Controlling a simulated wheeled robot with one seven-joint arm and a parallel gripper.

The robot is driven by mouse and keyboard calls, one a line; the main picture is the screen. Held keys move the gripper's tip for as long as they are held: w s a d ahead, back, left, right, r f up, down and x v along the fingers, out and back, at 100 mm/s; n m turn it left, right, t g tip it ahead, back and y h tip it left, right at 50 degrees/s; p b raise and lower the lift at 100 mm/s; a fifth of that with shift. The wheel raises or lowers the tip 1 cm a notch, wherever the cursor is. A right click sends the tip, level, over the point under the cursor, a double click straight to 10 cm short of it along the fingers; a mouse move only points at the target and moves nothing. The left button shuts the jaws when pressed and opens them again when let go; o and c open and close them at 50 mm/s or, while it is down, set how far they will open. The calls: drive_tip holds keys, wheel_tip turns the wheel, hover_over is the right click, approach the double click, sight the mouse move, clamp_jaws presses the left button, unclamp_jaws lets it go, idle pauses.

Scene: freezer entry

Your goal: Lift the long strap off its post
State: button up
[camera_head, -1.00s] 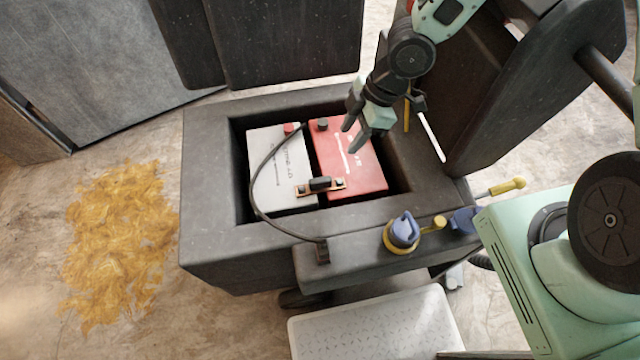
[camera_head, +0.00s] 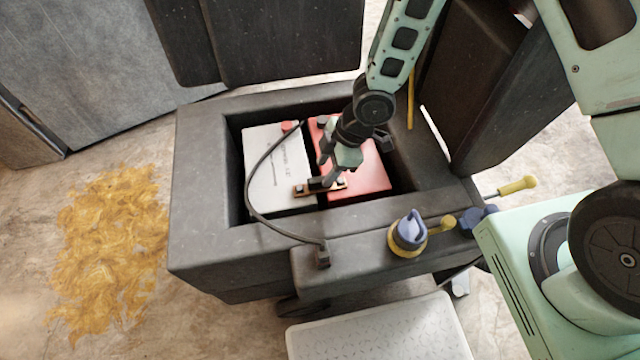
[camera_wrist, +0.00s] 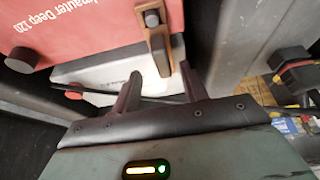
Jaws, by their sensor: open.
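A copper strap with a black grip (camera_head: 302,190) bridges the front ends of the white battery (camera_head: 270,180) and the red battery (camera_head: 372,178). It also shows in the wrist view (camera_wrist: 157,42), running up from between my fingertips, with round post heads on it. My gripper (camera_head: 326,178) is open and low over the strap, its fingers pointing down. In the wrist view my fingertips (camera_wrist: 161,72) stand on either side of the strap's near end. I cannot tell whether they touch it. My fingers hide part of the strap in the head view.
The dark battery well's walls (camera_head: 205,190) surround the batteries. A blue-and-yellow knob (camera_head: 408,232) sits on the ledge. A raised dark lid (camera_head: 515,95) stands at right.

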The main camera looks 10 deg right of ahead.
drive_tip(key=x, duration=0.4)
drive_tip(key=shift+s+a+f+b, duration=0.1)
drive_tip(key=shift+s+f+b, duration=0.05)
drive_tip(key=shift+b, duration=0.15)
drive_tip(key=c, duration=0.9)
wheel_tip(320, 180, up, 10)
drive_tip(key=p, duration=0.2)
drive_tip(key=shift+p, duration=0.35)
wheel_tip(320, 180, up, 5)
drive_tip(key=p, duration=0.4)
hover_over(320, 178)
drive_tip(key=shift+f, duration=0.2)
